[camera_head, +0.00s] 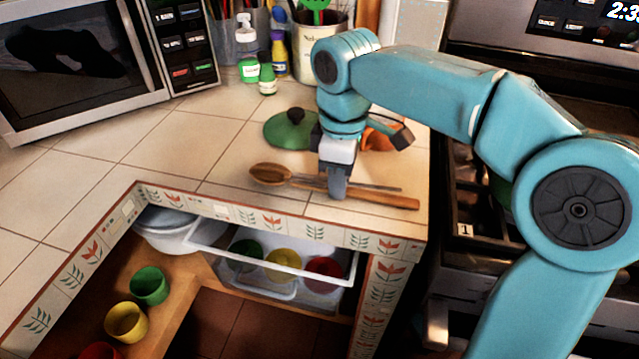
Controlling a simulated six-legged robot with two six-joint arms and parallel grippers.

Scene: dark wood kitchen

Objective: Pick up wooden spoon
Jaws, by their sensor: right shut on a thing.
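The wooden spoon lies across the tiled counter, its brown bowl (270,174) to the left and its thin handle running right behind my gripper. My right gripper (336,190) points down from above, shut on the spoon's handle about midway; the jaws hide that part. I cannot tell whether the spoon is lifted off the tiles. My left gripper is out of view.
A green lid-like item (291,129) with a dark knob and an orange item (378,137) sit behind the gripper. Bottles (267,75) and a utensil crock (318,48) stand at the back. A microwave (80,60) is left, a stove right. The left counter is clear.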

